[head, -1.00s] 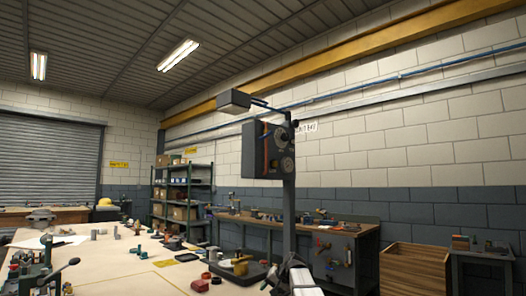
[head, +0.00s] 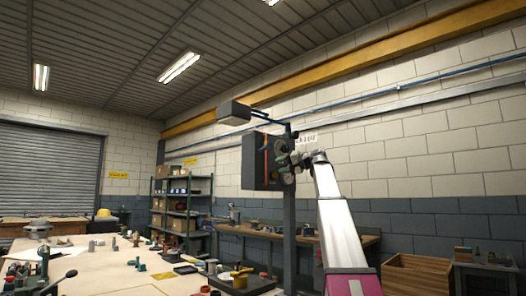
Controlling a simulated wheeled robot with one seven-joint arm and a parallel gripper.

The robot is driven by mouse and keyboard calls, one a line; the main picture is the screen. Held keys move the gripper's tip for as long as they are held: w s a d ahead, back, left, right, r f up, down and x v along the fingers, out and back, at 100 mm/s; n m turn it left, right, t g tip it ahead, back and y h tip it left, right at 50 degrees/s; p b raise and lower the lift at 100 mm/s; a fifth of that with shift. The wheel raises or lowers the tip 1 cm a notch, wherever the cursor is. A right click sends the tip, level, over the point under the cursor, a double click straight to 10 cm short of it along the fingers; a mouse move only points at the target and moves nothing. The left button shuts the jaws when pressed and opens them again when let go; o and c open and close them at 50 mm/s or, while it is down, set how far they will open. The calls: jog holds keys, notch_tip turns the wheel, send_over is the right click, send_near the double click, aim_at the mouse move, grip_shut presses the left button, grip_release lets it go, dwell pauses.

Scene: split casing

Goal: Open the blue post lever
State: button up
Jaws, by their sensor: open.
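A dark upright post (head: 290,220) stands at the right end of the long table and carries a dark box (head: 257,160) with round dials on its right face. I cannot tell for certain which part is the blue post lever. My gripper (head: 297,158) is open, small in view, in front of the dials at the box's right side. It hides part of the dial face, and contact cannot be told.
The long pale table (head: 110,270) holds several small parts, a dark tray (head: 243,284) and a lever with a dark knob (head: 71,274). A green shelf (head: 182,205) stands behind. A workbench (head: 350,238) and a wooden crate (head: 417,272) are at the right.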

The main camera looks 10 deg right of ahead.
jog(key=y, duration=0.1)
send_near(263, 149)
jog(key=w, duration=0.1)
jog(key=shift+n, duration=0.3)
jog(key=x, duration=1)
jog(key=shift+w+d+r, duration=0.1)
jog(key=shift+w+r, duration=0.1)
grip_shut()
